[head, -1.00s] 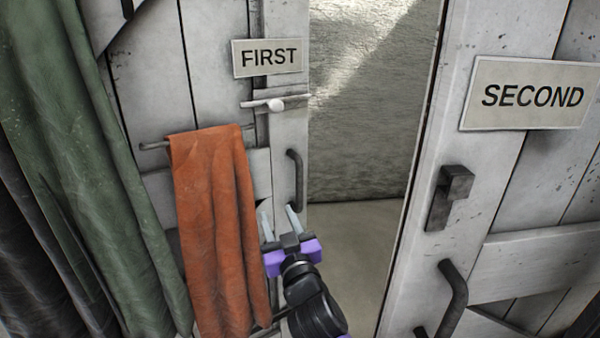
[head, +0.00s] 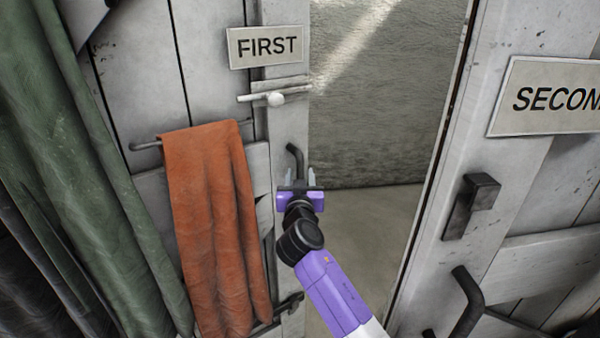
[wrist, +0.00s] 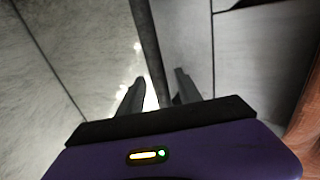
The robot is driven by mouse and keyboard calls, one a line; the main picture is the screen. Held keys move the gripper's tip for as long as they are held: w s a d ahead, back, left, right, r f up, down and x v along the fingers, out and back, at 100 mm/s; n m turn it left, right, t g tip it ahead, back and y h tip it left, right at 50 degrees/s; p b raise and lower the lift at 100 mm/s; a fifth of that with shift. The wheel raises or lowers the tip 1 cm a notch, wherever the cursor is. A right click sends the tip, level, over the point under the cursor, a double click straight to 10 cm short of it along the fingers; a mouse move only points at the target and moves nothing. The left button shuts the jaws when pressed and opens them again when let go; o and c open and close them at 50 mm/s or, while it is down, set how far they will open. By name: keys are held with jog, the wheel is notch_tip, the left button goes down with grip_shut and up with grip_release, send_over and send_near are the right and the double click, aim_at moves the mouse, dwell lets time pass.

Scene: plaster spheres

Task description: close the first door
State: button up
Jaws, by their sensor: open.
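The first door is a pale, weathered plank door (head: 215,75) with a FIRST sign (head: 265,46). It stands open, with a wide gap at its right edge. Its dark upright handle (head: 294,155) is partly hidden behind my gripper (head: 297,178). My gripper is open, with one finger on each side of the handle in the head view. In the wrist view a dark bar (wrist: 149,45), likely this handle, runs down between the fingertips (wrist: 157,90). I cannot tell whether they touch it.
An orange cloth (head: 210,220) hangs on a rail left of my gripper. A white bolt (head: 275,98) sits above the handle. The second door (head: 530,180), with dark hardware, is at right. A green curtain (head: 75,170) hangs at left. Bare floor (head: 375,225) shows through the gap.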

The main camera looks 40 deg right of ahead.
jog(key=shift+w+d, duration=0.4)
jog(key=shift+w, duration=0.1)
grip_shut()
dwell(1.2)
